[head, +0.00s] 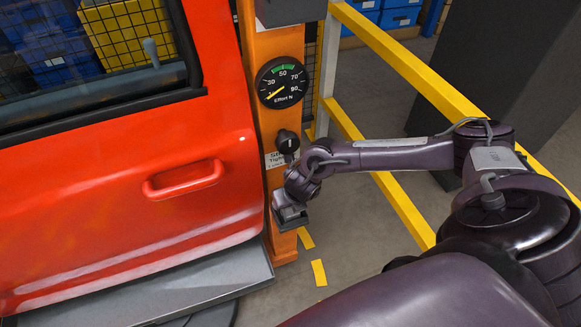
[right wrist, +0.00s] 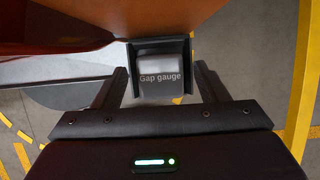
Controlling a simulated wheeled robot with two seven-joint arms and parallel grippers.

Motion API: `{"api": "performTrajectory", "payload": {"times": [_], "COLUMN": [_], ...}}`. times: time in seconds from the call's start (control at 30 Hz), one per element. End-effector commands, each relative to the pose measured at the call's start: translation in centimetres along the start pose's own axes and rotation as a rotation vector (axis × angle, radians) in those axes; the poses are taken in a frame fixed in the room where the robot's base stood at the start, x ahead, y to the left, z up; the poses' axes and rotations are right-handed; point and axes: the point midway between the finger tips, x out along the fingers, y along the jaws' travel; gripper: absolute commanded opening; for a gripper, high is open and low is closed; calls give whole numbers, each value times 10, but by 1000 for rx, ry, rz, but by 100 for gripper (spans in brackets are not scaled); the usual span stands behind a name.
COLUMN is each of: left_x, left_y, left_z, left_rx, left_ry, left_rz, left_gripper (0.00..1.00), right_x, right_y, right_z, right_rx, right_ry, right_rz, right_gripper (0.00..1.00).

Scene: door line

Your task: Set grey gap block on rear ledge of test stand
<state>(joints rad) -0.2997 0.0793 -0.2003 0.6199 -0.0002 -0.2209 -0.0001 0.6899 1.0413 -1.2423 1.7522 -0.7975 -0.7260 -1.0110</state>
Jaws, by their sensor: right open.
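I cannot tell whether this bracket is the rear ledge. In the head view the right gripper (head: 290,213) is low beside the orange test stand (head: 283,185), and the block cannot be made out clearly there. My left gripper is not in view.
The red door (head: 110,170) stands close on the left, above a grey sill (head: 200,285). The stand carries an effort dial (head: 282,82) and a black knob (head: 287,141). A yellow rail (head: 410,65) runs behind my right arm.

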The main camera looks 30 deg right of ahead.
Motion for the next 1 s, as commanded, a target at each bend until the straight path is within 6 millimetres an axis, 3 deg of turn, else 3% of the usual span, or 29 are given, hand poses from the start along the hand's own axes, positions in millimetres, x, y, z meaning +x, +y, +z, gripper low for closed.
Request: {"api": "performTrajectory", "payload": {"times": [0.3, 0.7, 1.0], "left_x": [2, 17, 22], "left_y": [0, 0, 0], "left_z": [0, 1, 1], "left_rx": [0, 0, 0], "left_ry": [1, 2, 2], "left_rz": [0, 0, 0], "left_gripper": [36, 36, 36], "right_x": [-14, -44, -58], "right_y": [0, 0, 1], "right_z": [-2, -84, -110], "right_rx": [-2, -1, 0], "right_ry": [0, 2, 0], "right_rz": [1, 1, 1], "right_gripper": [67, 67, 67]}}
